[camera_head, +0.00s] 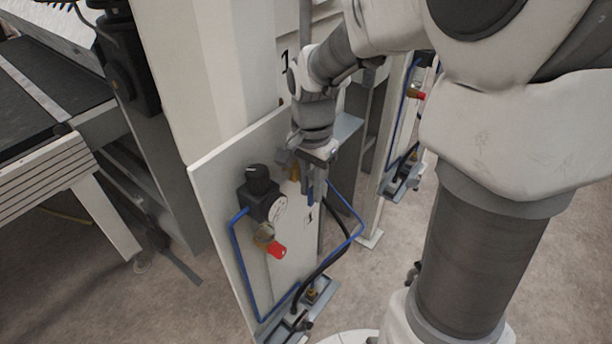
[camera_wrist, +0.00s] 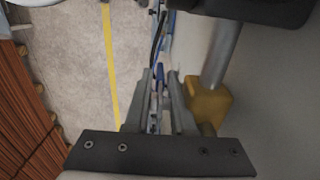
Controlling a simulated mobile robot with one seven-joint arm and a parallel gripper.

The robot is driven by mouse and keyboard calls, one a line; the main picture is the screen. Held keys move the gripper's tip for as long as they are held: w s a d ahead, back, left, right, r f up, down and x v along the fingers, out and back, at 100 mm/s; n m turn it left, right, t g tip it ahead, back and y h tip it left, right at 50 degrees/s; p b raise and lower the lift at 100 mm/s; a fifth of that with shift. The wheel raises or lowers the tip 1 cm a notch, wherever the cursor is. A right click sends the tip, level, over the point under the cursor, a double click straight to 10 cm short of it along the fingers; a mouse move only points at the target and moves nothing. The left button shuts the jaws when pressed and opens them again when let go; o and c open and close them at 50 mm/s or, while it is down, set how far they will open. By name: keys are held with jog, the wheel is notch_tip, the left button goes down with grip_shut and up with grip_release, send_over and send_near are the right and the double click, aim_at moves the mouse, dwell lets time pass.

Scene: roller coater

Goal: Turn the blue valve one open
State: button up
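A white panel marked 1 (camera_head: 205,172) stands in the middle of the head view. My gripper (camera_head: 316,190) reaches down in front of its right part, pointing downward beside a brass fitting (camera_head: 294,171). A small blue part (camera_head: 309,197), possibly the valve's handle, shows at the fingers. In the wrist view, a brass block (camera_wrist: 207,101) with a metal rod sits just right of my fingers (camera_wrist: 160,88). Something narrow and bluish shows between or beyond the fingers. I cannot tell whether they touch it. The valve's body is mostly hidden by the gripper.
A black regulator (camera_head: 259,193) with a gauge and a red-capped brass fitting (camera_head: 276,249) are left of my gripper. Blue tubing (camera_head: 240,270) and a black hose loop over the panel. A second panel with similar fittings stands behind right. A conveyor (camera_head: 45,95) is at left.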

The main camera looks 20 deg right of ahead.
grip_shut()
dwell(1.1)
